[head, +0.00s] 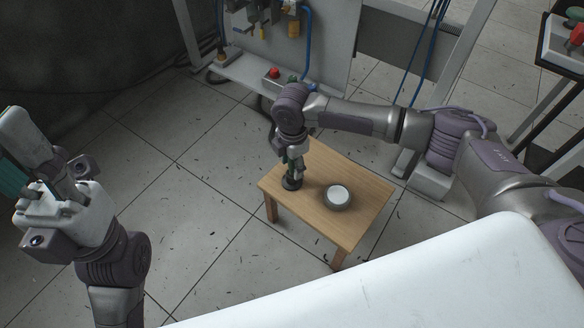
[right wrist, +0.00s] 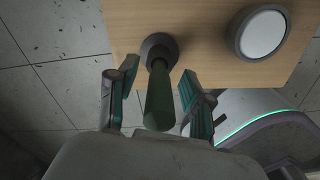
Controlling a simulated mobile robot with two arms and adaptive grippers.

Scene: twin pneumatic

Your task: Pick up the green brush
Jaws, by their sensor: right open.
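The green brush stands upright on a small wooden table (head: 352,190), its dark round base (head: 291,184) down. In the right wrist view its green handle (right wrist: 160,98) points up toward the camera. My right gripper (head: 296,166) points down over the brush and hides most of the handle in the head view. In the right wrist view its open fingers (right wrist: 159,92) are on both sides of the handle, with visible gaps. My left gripper (head: 40,190) is at the left edge, away from the table; its finger opening is not clear.
A round grey container with a white top (head: 338,196) sits on the table right of the brush; it also shows in the right wrist view (right wrist: 263,33). A panel stand (head: 300,55) with hoses and a red button stands behind. The tiled floor at left is mostly clear.

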